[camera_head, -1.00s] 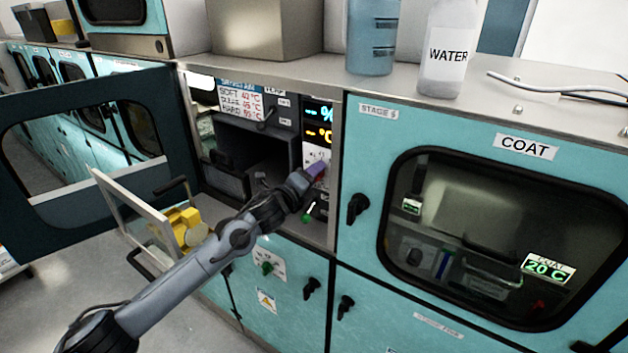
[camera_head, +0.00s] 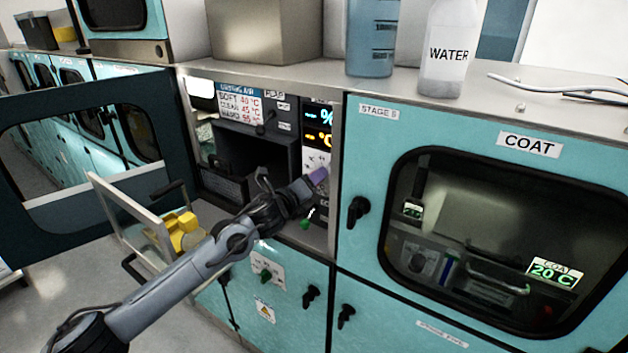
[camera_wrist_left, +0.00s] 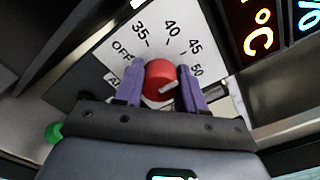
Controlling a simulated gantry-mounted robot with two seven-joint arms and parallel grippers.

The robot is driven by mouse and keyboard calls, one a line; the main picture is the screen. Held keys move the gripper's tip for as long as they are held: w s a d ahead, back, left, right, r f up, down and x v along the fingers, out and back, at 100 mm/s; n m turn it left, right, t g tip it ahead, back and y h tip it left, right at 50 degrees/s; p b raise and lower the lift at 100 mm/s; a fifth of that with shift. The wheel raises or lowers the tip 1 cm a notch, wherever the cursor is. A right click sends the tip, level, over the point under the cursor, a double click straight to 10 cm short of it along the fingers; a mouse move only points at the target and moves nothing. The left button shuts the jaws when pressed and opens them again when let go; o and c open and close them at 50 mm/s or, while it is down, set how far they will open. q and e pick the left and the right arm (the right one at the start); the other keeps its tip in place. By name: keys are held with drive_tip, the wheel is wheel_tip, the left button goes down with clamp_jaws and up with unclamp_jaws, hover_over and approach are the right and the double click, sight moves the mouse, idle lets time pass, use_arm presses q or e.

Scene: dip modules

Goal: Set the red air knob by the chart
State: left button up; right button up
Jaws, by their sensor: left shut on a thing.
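The red air knob (camera_wrist_left: 160,76) shows in the left wrist view on a white dial plate marked OFF, 35, 40, 45 and 50. Its pale pointer mark slants to the right, roughly toward the 50 side. My left gripper (camera_wrist_left: 160,88) is shut on the knob, one purple finger on each side. In the head view my left gripper (camera_head: 318,176) is at the panel right of the open chamber and hides the knob. The chart (camera_head: 240,105) hangs above the chamber, with rows of temperatures; its small print is blurred. My right gripper is not in view.
Lit displays (camera_head: 319,127) sit above the knob. A green knob (camera_head: 306,223) is below it. An open dark door (camera_head: 175,130) and a clear-paned drawer front (camera_head: 130,215) stand out at left. The closed COAT door (camera_head: 365,290) is at right.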

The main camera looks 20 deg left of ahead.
use_arm(q)
drive_tip(key=shift+a, duration=0.2)
drive_tip(key=o, duration=1.1)
drive_tip(key=shift+r, duration=0.1)
drive_tip(key=shift+c, duration=0.2)
drive_tip(key=shift+s, duration=0.1)
drive_tip(key=shift+s, duration=0.25)
drive_tip(key=p+v, duration=0.1)
drive_tip(key=v, duration=0.9)
